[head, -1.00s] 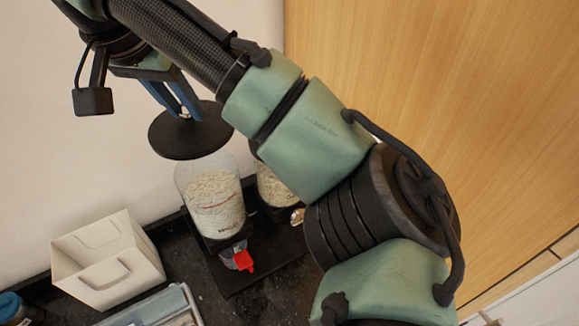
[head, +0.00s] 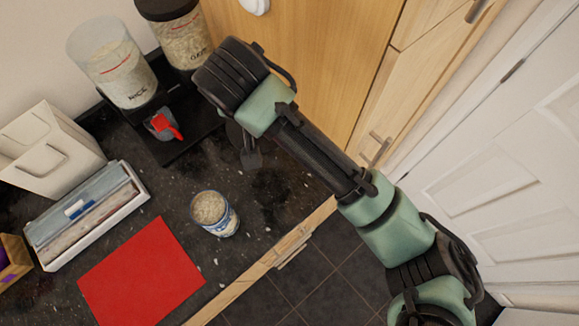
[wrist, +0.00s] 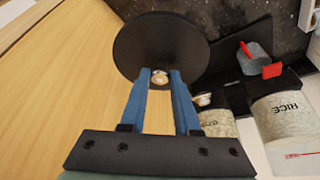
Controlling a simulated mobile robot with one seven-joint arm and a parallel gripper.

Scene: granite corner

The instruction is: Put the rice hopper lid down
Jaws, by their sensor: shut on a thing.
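The rice hopper lid (wrist: 160,35) is a round black disc in the wrist view. My gripper (wrist: 160,76), with blue fingers, is shut on the small knob at its middle. The clear rice hopper (head: 112,72), labelled RICE, stands upright on its black stand with its top uncovered. It also shows in the wrist view (wrist: 284,115), to the right of the lid and apart from it. In the head view my arm hides most of my gripper and the lid.
A second hopper (head: 182,42) with a dark lid stands beside the rice hopper. A red-handled scoop (head: 165,127) sits in front. A wooden panel stands behind.

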